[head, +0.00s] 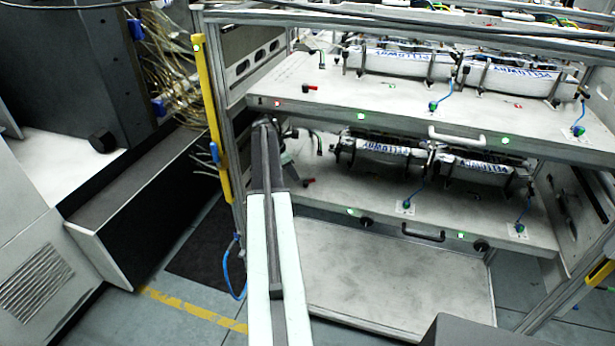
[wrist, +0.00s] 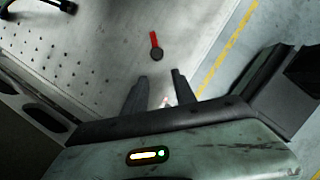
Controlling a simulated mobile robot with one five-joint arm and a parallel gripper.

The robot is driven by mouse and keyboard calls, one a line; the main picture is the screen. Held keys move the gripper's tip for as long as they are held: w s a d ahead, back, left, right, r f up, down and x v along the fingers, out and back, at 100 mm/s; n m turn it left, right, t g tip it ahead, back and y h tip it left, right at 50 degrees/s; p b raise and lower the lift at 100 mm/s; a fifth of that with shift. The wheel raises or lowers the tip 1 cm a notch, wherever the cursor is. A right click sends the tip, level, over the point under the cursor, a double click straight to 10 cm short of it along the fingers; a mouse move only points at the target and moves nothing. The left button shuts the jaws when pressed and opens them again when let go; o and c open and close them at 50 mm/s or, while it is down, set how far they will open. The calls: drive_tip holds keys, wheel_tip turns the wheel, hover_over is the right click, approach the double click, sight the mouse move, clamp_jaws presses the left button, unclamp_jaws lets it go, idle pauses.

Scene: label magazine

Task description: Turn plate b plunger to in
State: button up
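In the wrist view a plunger with a red handle and a round black knob (wrist: 156,50) sits on a pale grey plate (wrist: 110,45), near its edge. My gripper (wrist: 160,76) is open and empty, with its two dark fingers apart just short of the knob and not touching it. In the head view, a red-handled plunger (head: 309,182) shows at the left of the lower plate (head: 390,209), and another (head: 310,88) at the left of the upper plate (head: 290,80). My arm reaches to the lower plate's left end; the fingers are not clear there. I cannot read which plate is b.
White wrapped bundles (head: 400,62) in dark clamps stand on the upper plate, with more below. A yellow post (head: 212,120) and frame upright stand left of my arm. Both plates have front handles (head: 457,136). Blue-corded green plugs (head: 433,106) stand near the front edges.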

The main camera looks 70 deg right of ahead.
sight(310, 180)
drive_tip(key=s+d, duration=0.3)
drive_tip(key=shift+d, duration=0.25)
drive_tip(key=b+x, duration=0.4)
drive_tip(key=x, duration=0.1)
drive_tip(key=shift+s+d+b, duration=0.25)
drive_tip(key=shift+s+b, duration=0.1)
drive_tip(key=shift+s, duration=0.05)
clamp_jaws()
drive_tip(key=shift+d, duration=0.1)
